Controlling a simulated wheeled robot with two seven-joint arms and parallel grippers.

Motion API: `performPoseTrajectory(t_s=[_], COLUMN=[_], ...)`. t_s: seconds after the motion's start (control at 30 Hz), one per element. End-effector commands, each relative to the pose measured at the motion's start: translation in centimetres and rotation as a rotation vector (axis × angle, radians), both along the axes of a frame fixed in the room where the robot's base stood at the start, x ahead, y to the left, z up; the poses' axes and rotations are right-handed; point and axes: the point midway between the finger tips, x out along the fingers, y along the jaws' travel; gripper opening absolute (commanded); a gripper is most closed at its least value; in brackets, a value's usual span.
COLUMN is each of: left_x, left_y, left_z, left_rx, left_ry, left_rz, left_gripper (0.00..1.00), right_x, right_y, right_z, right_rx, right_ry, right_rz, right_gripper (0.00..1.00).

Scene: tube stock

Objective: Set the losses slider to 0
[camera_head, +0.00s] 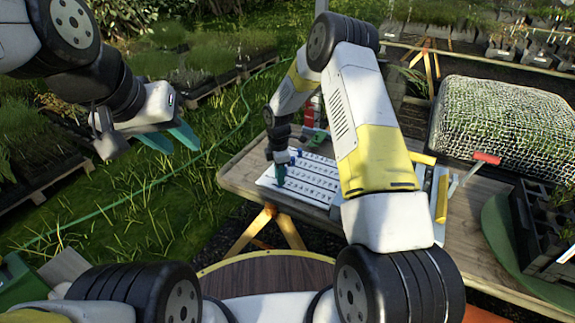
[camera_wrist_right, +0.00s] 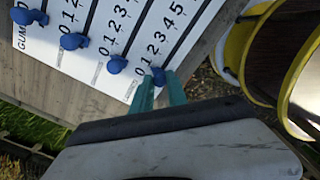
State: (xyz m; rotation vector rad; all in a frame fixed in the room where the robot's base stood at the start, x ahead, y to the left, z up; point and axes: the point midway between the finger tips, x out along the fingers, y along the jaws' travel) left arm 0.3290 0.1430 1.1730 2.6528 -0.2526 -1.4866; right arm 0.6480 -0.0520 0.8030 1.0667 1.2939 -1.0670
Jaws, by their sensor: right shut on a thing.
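The white slider board (camera_head: 310,188) lies on the wooden table, with printed number scales and dark slots. In the right wrist view the board (camera_wrist_right: 150,22) has several blue knobs at the low ends of their scales. My right gripper (camera_head: 280,172) is at the board's left end. In the wrist view its teal fingers (camera_wrist_right: 160,88) are shut around the rightmost blue knob (camera_wrist_right: 158,75), near the 0 end of its scale. That row's name is not readable; "GUM" is readable on the far-left row. My left gripper (camera_head: 169,138) is open and empty over the grass, away from the table.
The wooden table (camera_head: 240,170) also bears a red-handled tool (camera_head: 486,158), a net-covered mound (camera_head: 500,120) and a dark plant crate (camera_head: 540,225). My right arm crosses above the board and hides part of it. Grass lies left of the table.

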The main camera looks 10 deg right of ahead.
Motion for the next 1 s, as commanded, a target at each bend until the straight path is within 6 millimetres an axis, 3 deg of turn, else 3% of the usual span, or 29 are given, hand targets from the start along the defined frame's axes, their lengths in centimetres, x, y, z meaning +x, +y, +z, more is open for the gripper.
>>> performPoseTrajectory(t_s=[0.2,0.57,0.6,0.7,1.0], left_x=[0.0,0.0,0.0,0.0,0.0], left_y=[0.0,0.0,0.0,0.0,0.0], left_z=[0.0,0.0,0.0,0.0,0.0], left_rx=[0.000,0.000,0.000,0.000,0.000], left_ry=[0.000,0.000,0.000,0.000,0.000], left_rz=[0.000,0.000,0.000,0.000,0.000], left_gripper=[0.36,0.36,0.36,0.36,0.36], right_x=[1.1,1.4,1.4,1.3,1.2], right_y=[1.5,1.8,1.8,1.8,1.7], right_z=[0.1,0.1,0.1,0.1,0.1], right_rx=[0.001,0.003,0.003,0.003,0.002], right_ry=[-0.004,-0.007,-0.007,-0.006,-0.003], right_rz=[0.000,0.001,0.001,0.001,0.000], right_gripper=[0.00,0.00,0.23,0.41,0.41])
